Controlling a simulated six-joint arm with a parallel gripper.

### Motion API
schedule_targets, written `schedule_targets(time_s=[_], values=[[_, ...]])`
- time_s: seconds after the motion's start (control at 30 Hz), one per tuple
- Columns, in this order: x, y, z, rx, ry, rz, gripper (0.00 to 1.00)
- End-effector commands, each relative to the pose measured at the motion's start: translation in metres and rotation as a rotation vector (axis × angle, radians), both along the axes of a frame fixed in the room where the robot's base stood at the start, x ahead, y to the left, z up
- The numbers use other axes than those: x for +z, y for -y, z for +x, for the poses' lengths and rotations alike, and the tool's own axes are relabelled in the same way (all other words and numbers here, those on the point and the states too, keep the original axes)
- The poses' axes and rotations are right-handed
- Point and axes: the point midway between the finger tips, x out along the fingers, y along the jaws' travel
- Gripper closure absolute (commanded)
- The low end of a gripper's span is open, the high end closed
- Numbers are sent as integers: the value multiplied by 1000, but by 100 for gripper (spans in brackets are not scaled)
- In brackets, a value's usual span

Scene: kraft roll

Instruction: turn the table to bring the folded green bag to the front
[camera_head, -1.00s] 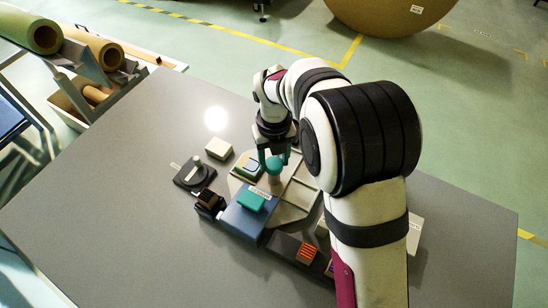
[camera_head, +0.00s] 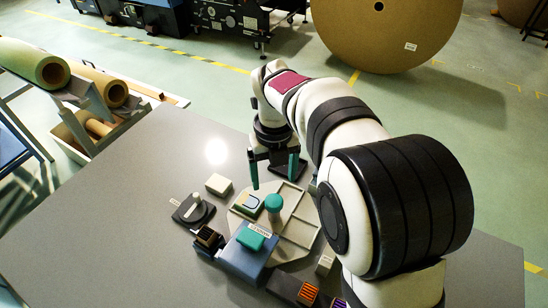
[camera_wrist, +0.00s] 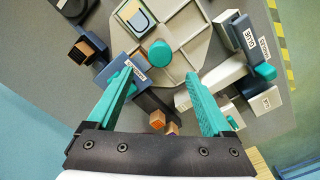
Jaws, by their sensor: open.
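A pale turntable (camera_head: 299,231) with low dividers stands on the grey table, with a round teal knob (camera_head: 273,203) at its centre. A small folded piece with green, yellow and blue parts (camera_head: 248,202) lies in its left compartment; in the wrist view it looks cream with a blue U shape (camera_wrist: 137,18). I cannot tell for certain that it is the green bag. The other visible compartments look empty. My gripper (camera_head: 274,172) is open and empty, above and behind the knob. In the wrist view the knob (camera_wrist: 160,53) shows beyond the gap between the fingertips (camera_wrist: 158,76), apart from them.
A blue box with a teal top (camera_head: 245,252) stands against the turntable's front. A dark box (camera_head: 207,240), a black dial base (camera_head: 193,210) and a white block (camera_head: 218,184) stand to the left. Dark trays (camera_head: 292,289) lie front right. The left tabletop is clear.

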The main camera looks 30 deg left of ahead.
Motion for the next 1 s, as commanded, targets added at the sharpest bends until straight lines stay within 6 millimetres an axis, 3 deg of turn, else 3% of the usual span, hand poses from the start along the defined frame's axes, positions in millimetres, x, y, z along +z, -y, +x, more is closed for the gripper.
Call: schedule_targets(time_s=[0.1, 0.3, 0.83, 0.87, 0.93, 1.0], values=[[35, -1, 1, 0, 4, 3, 16], [68, 0, 1, 0, 1, 0, 16], [74, 4, 0, 13, -1, 1, 16], [76, 10, 1, 39, -2, 2, 16], [84, 42, -2, 168, -9, 12, 16], [93, 92, -13, 396, -16, 33, 16]])
